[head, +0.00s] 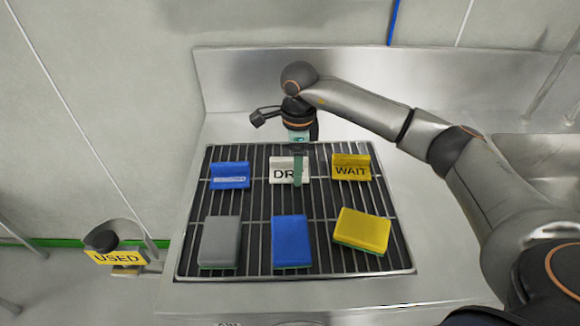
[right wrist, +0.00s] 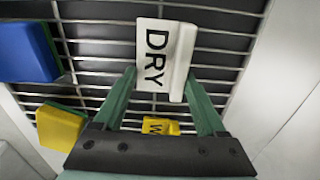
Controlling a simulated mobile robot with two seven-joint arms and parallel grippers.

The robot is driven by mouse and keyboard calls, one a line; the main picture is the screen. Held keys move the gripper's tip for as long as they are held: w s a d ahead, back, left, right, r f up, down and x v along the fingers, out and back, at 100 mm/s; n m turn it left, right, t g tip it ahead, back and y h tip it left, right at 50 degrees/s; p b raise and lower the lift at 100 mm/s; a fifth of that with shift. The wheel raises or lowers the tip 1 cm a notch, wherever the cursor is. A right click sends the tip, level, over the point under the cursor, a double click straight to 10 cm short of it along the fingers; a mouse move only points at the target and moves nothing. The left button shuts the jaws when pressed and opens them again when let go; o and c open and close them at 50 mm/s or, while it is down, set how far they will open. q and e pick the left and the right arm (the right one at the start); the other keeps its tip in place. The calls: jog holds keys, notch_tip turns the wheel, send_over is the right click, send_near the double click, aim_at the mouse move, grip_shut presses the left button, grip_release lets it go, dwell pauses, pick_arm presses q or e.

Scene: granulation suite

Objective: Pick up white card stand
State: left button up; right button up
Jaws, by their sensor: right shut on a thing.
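The white card stand (head: 281,172), marked DRY, stands on a wire rack in the back row, between a blue stand and a yellow one. My right gripper (head: 298,178) comes down on it from above, with a green finger in front of the card's right part. In the right wrist view the white card stand (right wrist: 152,50) lies between the tips of the two green fingers (right wrist: 160,84), and the gripper is shut on it. The stand seems to be still at the rack; I cannot tell any gap below it. My left gripper is not in view.
The rack (head: 256,225) also holds a blue card stand (head: 230,176), a yellow WAIT stand (head: 351,167), and grey (head: 220,240), blue (head: 290,240) and yellow (head: 362,230) sponges. A yellow USED sign (head: 116,257) is at lower left. A steel backsplash (head: 235,85) rises behind.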

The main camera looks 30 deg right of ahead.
jog(key=shift+r, duration=0.1)
jog(key=shift+r, duration=0.6)
jog(key=s+r+b, duration=0.1)
jog(key=s+r, duration=1)
jog(key=s, duration=0.3)
jog(key=shift+a+r, duration=0.3)
jog(key=shift+a, duration=0.1)
